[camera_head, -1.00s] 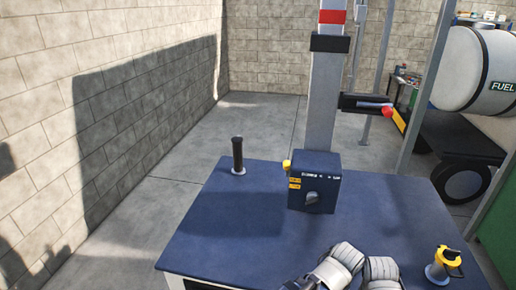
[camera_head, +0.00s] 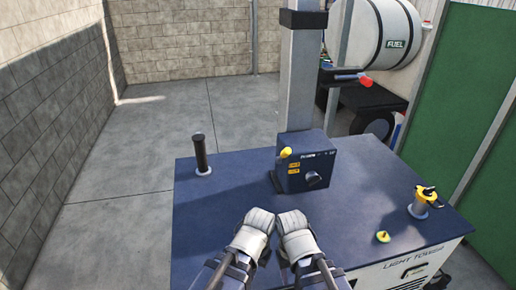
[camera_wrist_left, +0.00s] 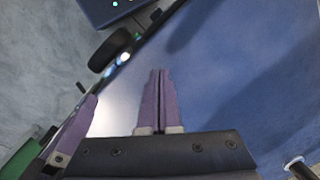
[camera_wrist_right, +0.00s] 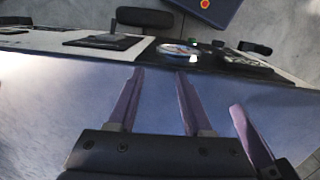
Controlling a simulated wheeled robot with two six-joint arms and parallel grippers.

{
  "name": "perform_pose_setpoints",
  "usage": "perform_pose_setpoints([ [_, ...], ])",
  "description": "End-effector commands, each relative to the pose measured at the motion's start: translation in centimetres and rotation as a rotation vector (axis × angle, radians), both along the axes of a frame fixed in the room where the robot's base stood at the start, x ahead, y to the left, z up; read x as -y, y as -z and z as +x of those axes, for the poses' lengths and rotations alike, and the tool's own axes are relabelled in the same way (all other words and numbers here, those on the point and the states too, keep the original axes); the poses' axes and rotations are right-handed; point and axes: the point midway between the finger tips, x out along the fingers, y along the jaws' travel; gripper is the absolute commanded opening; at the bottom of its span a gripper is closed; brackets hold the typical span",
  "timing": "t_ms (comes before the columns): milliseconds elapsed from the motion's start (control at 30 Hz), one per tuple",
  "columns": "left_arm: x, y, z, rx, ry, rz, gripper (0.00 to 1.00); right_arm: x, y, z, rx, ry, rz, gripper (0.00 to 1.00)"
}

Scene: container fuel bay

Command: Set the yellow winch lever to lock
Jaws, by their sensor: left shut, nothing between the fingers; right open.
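A small yellow lever knob (camera_head: 285,152) sticks out at the upper left edge of a dark blue control box (camera_head: 316,170) at the mast's foot; I take it for the winch lever. Its exact setting is too small to tell. The box's front has yellow labels and a dark round knob (camera_head: 313,179). My left gripper (camera_wrist_left: 158,75) is shut and empty. My right gripper (camera_wrist_right: 160,72) is open, with nothing between its purple fingers. In the head view both wrists are side by side over the blue top, nearer than the box and apart from it; the fingertips are hidden there.
The blue cart top (camera_head: 220,225) carries a black upright handle (camera_head: 200,152) at left, a yellow-and-black fitting (camera_head: 424,200) at right and a small yellow knob (camera_head: 382,236). The grey mast (camera_head: 299,80) rises behind the box. A red-tipped bar (camera_head: 364,80) juts right from it.

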Motion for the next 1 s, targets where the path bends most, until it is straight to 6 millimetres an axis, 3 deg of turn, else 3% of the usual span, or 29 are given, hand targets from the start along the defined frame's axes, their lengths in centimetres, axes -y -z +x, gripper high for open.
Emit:
perform_pose_setpoints([
  [300,0.0,0.0,0.0,0.000,0.000,0.000,0.00,0.0,0.0,0.0,0.000,0.000,0.000,0.51],
  [467,0.5,0.0,0.5,-0.011,0.000,-0.054,0.00,0.0,-0.1,0.0,0.000,0.000,0.000,0.69],
  [633,3.1,-1.0,3.1,-0.036,0.006,-0.336,0.00,0.0,-0.5,0.0,0.000,0.000,0.000,0.88],
  [767,5.1,-4.0,7.0,0.006,0.010,-0.662,0.00,0.0,-0.9,0.0,0.000,0.000,0.000,0.93],
  [833,5.5,-6.5,9.5,0.062,0.007,-0.836,0.00,0.0,-1.1,0.0,0.000,0.000,0.000,0.93],
  [1000,3.5,-14.1,15.7,0.271,-0.010,-1.215,0.00,0.0,-1.5,0.0,0.000,0.000,0.000,0.93],
])
